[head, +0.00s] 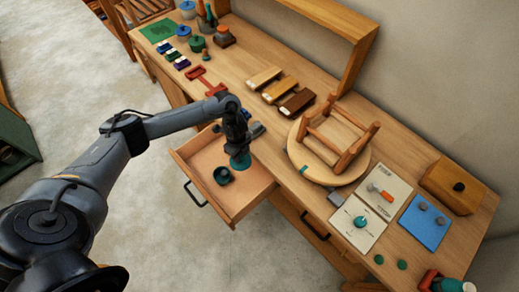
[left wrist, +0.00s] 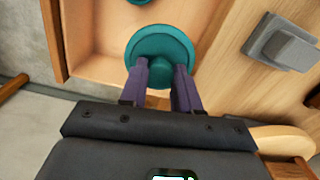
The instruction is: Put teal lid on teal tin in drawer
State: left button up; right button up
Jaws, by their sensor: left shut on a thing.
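My left gripper (head: 238,146) is shut on the teal lid (head: 240,162), a round disc, and holds it above the open drawer near its inner edge by the bench. In the left wrist view the lid (left wrist: 148,40) is between the purple fingers of the left gripper (left wrist: 160,72), which pinch its knob. The teal tin (head: 223,176) sits open and upright in the drawer (head: 238,207), left of and below the lid in the head view. Only a sliver of the tin (left wrist: 138,1) shows at the top of the left wrist view. My right gripper is not in view.
A grey block-like thing (head: 257,130) lies on the bench beside the gripper; it also shows in the left wrist view (left wrist: 285,48). The rest of the drawer floor looks clear.

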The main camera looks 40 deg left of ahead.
pick_arm(q)
jog(key=s+a+f+b, duration=0.3)
jog(key=a+f+b, duration=0.1)
jog(key=f, duration=0.3)
jog(key=s+a+f+b, duration=0.3)
jog(key=f+b, duration=0.2)
jog(key=f, duration=0.2)
jog(key=shift+a+f, duration=0.2)
jog(key=shift+a, duration=0.15)
jog(key=shift+s, duration=0.1)
dwell(0.3)
jog(key=shift+a, duration=0.15)
dwell(0.6)
jog(key=shift+f+b, duration=0.3)
jog(key=shift+f, duration=0.25)
jog(key=o, duration=1.1)
jog(key=shift+o, duration=0.5)
